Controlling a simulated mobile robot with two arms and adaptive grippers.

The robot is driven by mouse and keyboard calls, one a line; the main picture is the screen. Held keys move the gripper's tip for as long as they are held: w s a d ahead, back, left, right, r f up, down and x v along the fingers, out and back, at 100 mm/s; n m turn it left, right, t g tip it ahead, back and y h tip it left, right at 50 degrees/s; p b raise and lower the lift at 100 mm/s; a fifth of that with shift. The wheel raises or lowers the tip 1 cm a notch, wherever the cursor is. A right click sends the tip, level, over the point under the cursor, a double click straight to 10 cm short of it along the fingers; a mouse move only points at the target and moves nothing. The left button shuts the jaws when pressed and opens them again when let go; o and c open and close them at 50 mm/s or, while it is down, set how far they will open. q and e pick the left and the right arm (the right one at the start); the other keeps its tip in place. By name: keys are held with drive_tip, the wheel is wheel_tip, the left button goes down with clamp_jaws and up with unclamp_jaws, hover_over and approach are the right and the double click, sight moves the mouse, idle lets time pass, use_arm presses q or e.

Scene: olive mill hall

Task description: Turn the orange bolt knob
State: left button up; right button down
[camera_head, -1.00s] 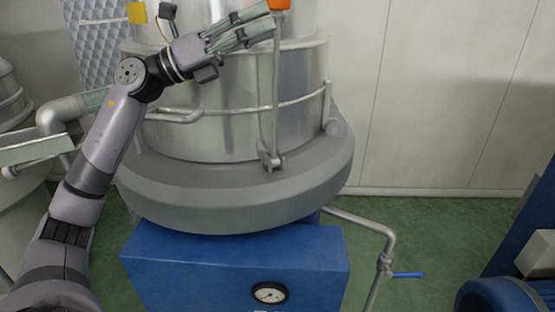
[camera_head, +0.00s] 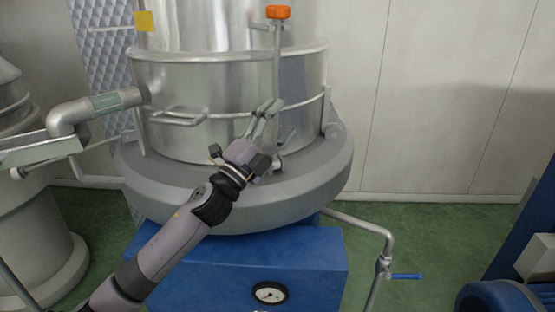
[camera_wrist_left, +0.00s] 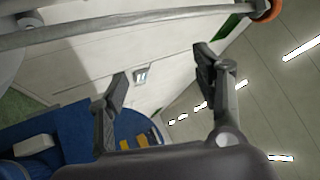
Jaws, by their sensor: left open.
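The orange bolt knob (camera_head: 278,12) sits at the top of a thin upright metal rod (camera_head: 277,60) in front of the steel vessel (camera_head: 180,75). In the left wrist view the orange knob (camera_wrist_left: 268,10) shows at the top right corner, partly cut off, at the end of the rod. My left gripper (camera_head: 274,112) is open and empty, in front of the lower part of the rod, well below the knob. In the left wrist view its two fingers (camera_wrist_left: 162,66) are spread apart with nothing between them. The knob is outside the fingers. My right gripper is not in view.
A grey rounded ring (camera_head: 320,185) surrounds the vessel's bottom, above a blue base (camera_head: 190,270) with a gauge (camera_head: 270,292). A bar handle (camera_head: 178,119) sticks out at the vessel's left. A pipe with a blue lever (camera_head: 406,276) stands right. Green floor is clear between pipe and blue machine.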

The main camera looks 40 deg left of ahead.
use_arm(q)
wheel_tip(320, 180, down, 8)
drive_tip(key=n+g+y, duration=0.2)
drive_tip(key=n+y, duration=0.2)
drive_tip(key=n, duration=0.1)
drive_tip(key=shift+s+f+n, duration=0.25)
drive_tip(key=shift+s+n, duration=0.05)
drive_tip(key=shift+s, duration=0.05)
